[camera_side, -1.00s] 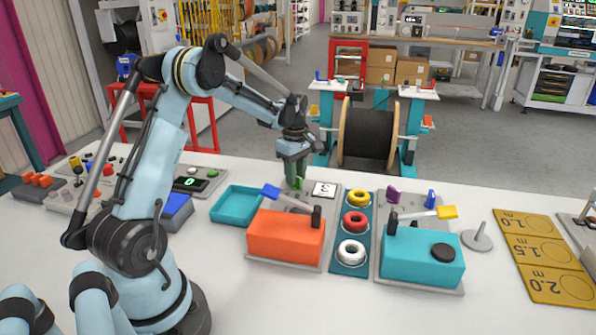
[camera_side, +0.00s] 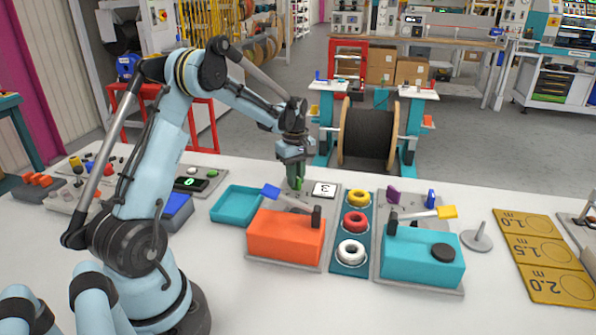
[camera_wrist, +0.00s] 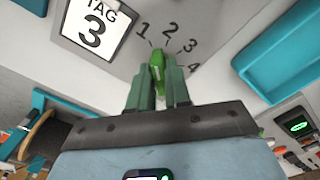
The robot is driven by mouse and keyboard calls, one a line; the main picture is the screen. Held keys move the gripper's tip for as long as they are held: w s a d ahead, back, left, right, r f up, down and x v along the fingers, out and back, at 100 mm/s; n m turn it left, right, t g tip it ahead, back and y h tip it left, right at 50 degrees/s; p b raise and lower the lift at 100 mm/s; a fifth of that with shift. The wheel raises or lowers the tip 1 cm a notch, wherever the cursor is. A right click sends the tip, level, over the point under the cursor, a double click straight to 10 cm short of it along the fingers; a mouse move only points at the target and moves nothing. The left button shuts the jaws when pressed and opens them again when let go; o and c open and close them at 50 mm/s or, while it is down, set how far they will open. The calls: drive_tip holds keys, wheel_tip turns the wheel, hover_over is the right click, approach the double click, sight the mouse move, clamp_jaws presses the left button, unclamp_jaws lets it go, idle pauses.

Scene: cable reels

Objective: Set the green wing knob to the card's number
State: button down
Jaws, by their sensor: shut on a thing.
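The green wing knob (camera_wrist: 157,62) stands upright between the two green fingers of my gripper (camera_wrist: 160,80) in the wrist view. The fingers are shut on it. Its wing points up toward the dial marks 1 and 2; the exact mark is hard to tell. The dial numbers 1 to 4 (camera_wrist: 172,42) run in an arc around it. The card (camera_wrist: 92,32) beside the dial reads TAG 3. In the side view, my gripper (camera_side: 295,180) is down at the knob, left of the white card (camera_side: 324,190), and the knob is mostly hidden.
An orange box (camera_side: 286,236) with a blue-ended lever stands in front of the dial. A teal tray (camera_side: 237,204) lies to its left. A rack of yellow, red and white rings (camera_side: 351,270) and a teal box (camera_side: 424,258) are to the right.

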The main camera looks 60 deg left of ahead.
drive_tip(key=m, duration=0.7)
drive_tip(key=shift+m, duration=1.3)
drive_tip(key=m, duration=0.4)
drive_tip(key=c, duration=1.1)
unclamp_jaws()
drive_tip(key=shift+r, duration=0.1)
drive_tip(key=shift+r, duration=3.4)
